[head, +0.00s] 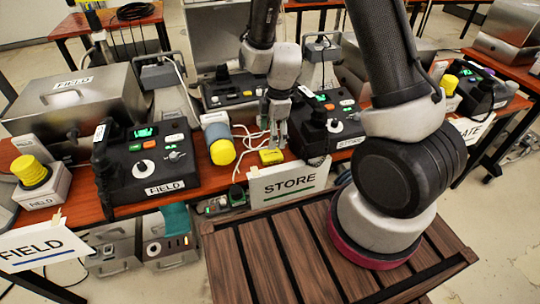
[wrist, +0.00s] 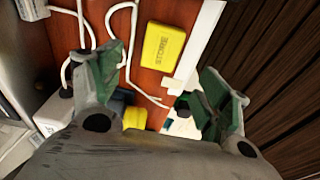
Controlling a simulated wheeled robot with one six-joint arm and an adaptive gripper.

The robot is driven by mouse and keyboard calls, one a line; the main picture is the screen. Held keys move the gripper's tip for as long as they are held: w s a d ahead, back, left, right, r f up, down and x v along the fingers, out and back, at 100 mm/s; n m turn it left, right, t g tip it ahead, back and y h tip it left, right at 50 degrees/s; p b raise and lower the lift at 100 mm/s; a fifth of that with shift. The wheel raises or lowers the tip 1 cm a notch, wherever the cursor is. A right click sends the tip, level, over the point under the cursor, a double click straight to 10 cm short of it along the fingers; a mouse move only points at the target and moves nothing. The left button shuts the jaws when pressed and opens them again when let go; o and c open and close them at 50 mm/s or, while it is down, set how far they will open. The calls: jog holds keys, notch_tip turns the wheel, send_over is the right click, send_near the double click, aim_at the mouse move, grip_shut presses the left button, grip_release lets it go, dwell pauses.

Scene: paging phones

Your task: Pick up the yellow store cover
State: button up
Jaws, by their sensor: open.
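The yellow store cover (wrist: 163,46) is a flat yellow block marked STORE. It lies on the red-brown table, and in the head view (head: 271,156) it is near the front edge behind the STORE sign. My gripper (head: 277,135) hangs above the table close to the cover. In the wrist view my gripper (wrist: 160,85) is open with green-padded fingers spread apart. The cover lies beyond the fingertips, between their directions, and nothing is held. Whether the fingers touch the table is not clear.
White cables (wrist: 133,80) run beside the cover. A grey cylinder with a yellow end (head: 220,145) stands to its left, and a black STORE phone (head: 318,125) to its right. The STORE sign (head: 289,184) hangs in front. A slatted wooden surface (head: 280,255) lies nearer.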

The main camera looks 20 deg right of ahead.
aim_at(271, 153)
notch_tip(271, 153, down, 8)
jog(key=shift+a+r, duration=0.1)
jog(key=shift+a, duration=0.05)
jog(key=c, duration=1.2)
